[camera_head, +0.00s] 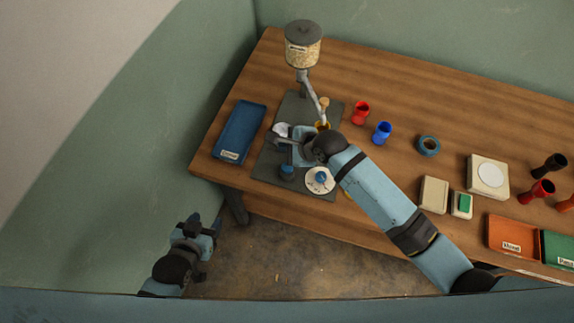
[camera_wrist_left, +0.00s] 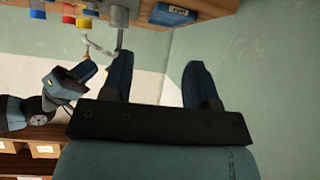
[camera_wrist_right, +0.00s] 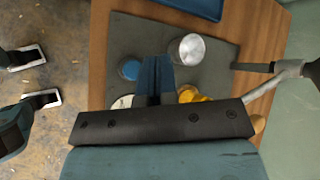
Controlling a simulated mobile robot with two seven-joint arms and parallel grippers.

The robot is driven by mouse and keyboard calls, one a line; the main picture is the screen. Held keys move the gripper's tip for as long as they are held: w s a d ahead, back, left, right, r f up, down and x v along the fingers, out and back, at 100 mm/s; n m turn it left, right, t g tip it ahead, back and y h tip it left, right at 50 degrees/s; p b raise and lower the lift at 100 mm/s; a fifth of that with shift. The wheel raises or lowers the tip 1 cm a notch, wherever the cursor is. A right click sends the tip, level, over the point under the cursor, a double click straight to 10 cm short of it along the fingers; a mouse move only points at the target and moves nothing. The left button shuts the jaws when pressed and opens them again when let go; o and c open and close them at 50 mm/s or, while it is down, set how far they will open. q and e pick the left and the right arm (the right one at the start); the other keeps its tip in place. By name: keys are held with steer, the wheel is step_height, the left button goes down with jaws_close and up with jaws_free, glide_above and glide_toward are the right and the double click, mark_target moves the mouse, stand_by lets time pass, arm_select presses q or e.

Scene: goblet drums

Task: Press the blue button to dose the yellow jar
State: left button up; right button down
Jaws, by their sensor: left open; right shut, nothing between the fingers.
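The blue button (camera_head: 287,170) is a round blue cap on the dark grey mat; it also shows in the right wrist view (camera_wrist_right: 130,69). The yellow jar (camera_head: 322,125) stands below the dispenser's spout, partly hidden by my right arm; part of it shows in the right wrist view (camera_wrist_right: 192,94). My right gripper (camera_head: 274,139) is shut and empty above the mat. In the right wrist view its fingertips (camera_wrist_right: 155,58) lie between the blue button and a silver round object, apart from the button in the picture. My left gripper (camera_head: 207,222) is open and empty, off the table's left front.
A dispenser (camera_head: 302,48) of grain stands at the back. A white dial (camera_head: 320,181) is beside the button; a silver round object (camera_wrist_right: 190,48) is on the mat. A blue tray (camera_head: 240,133) lies left. Red (camera_head: 361,112) and blue (camera_head: 382,132) jars stand right.

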steer(key=f, duration=0.2)
steer(key=b, duration=0.6)
glide_above(287, 168)
step_height(287, 168, down, 5)
steer(key=shift+r, duration=0.15)
steer(key=shift+f+p, duration=0.35)
steer(key=shift+f, duration=0.5)
stand_by(0.6)
steer(key=shift+f, duration=0.2)
steer(key=shift+f, duration=0.15)
